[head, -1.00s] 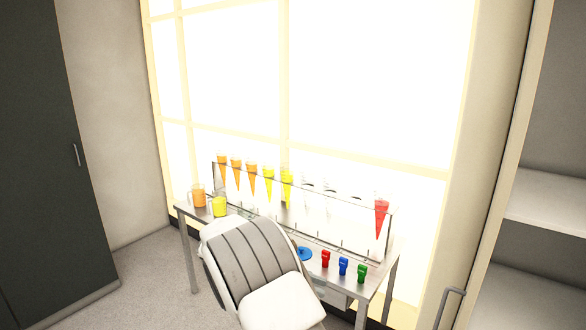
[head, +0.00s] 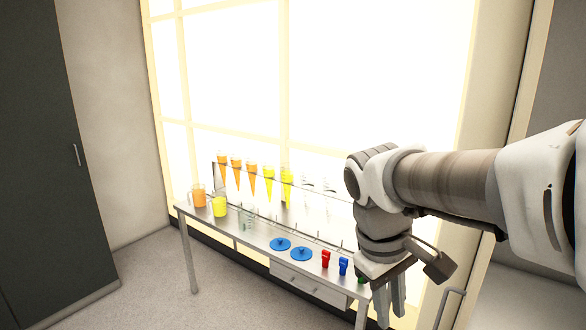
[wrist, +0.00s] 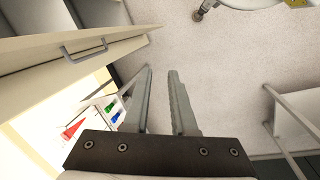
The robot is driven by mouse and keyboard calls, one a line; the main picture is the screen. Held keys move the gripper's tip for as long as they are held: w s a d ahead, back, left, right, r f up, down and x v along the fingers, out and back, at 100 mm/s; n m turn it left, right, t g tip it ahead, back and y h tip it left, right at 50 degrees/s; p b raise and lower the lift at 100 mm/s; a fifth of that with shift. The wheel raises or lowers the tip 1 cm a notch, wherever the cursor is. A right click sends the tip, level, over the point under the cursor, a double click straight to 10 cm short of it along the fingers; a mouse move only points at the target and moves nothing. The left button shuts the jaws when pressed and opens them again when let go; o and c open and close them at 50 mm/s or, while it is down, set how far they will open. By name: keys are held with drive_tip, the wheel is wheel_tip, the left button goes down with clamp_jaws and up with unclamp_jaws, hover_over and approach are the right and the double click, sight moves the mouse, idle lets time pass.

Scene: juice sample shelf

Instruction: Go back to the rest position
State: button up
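My gripper (head: 392,305) hangs fingers down in front of the right end of the table in the head view, with my arm reaching in from the right. In the wrist view, its two fingers (wrist: 161,72) stand apart with only floor visible between them, so it is open and empty. The metal table (head: 235,228) carries a rack with several orange and yellow cone-shaped tubes (head: 253,180) and clear ones. My arm and gripper hide the rack's right end in the head view. A red cone (wrist: 74,129) shows at the left in the wrist view.
On the table are an orange jug (head: 199,197), a yellow jug (head: 220,206), blue discs (head: 301,254), and red (head: 325,259) and blue (head: 343,266) small items. A cabinet handle (head: 447,308) is close at right. Floor at the left front is clear.

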drive_tip(key=s+m+t+y, duration=0.2)
drive_tip(key=s+m+t, duration=0.3)
drive_tip(key=s, duration=0.3)
drive_tip(key=shift+s+a+y, duration=0.15)
drive_tip(key=shift+a+y, duration=0.15)
